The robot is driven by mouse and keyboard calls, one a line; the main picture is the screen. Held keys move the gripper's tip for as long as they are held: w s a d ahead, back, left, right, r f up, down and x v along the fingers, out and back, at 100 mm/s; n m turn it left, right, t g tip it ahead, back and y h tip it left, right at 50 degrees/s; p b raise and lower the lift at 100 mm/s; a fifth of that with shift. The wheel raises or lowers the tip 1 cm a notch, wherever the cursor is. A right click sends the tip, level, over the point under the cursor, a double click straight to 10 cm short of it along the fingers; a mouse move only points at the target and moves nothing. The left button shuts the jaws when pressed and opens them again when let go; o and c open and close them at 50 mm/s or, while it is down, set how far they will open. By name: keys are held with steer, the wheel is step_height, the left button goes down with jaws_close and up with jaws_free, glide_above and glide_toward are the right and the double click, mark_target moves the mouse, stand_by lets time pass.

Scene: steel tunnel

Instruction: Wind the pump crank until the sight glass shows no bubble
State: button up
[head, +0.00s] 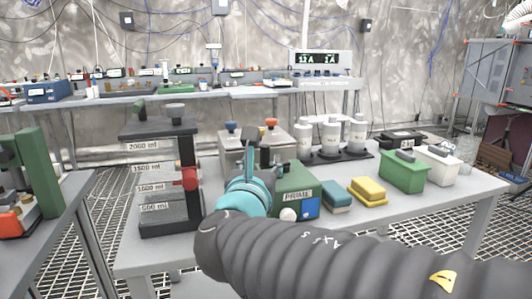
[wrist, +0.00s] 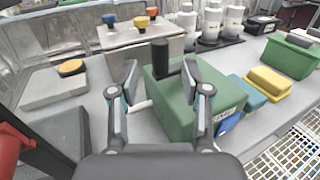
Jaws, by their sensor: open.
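The pump is a green box labelled PRIME (head: 297,190), on the grey table behind my gripper; it also shows in the wrist view (wrist: 178,105). A black upright crank handle (wrist: 160,57) rises at the box's top left in the wrist view. My gripper (wrist: 161,68) is open, its two fingers apart with the handle showing between them. I cannot tell whether either finger touches it. A white round part (head: 288,214) and a blue panel (head: 311,207) are on the box's front. I cannot make out the sight glass or any bubble. My arm hides part of the pump in the head view.
A dark rack with millilitre labels (head: 160,190) stands left of the pump. A grey box with coloured knobs (wrist: 140,50) is behind it. Blue (head: 336,195) and yellow (head: 368,190) blocks and a green bin (head: 404,175) lie right. White canisters (head: 331,138) stand at the back.

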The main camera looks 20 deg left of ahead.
mark_target(264, 156)
steer(key=shift+w+a, duration=0.15)
steer(key=shift+w, duration=1.15)
steer(key=shift+w+a, duration=0.15)
steer(key=shift+w, duration=1.15)
jaws_close()
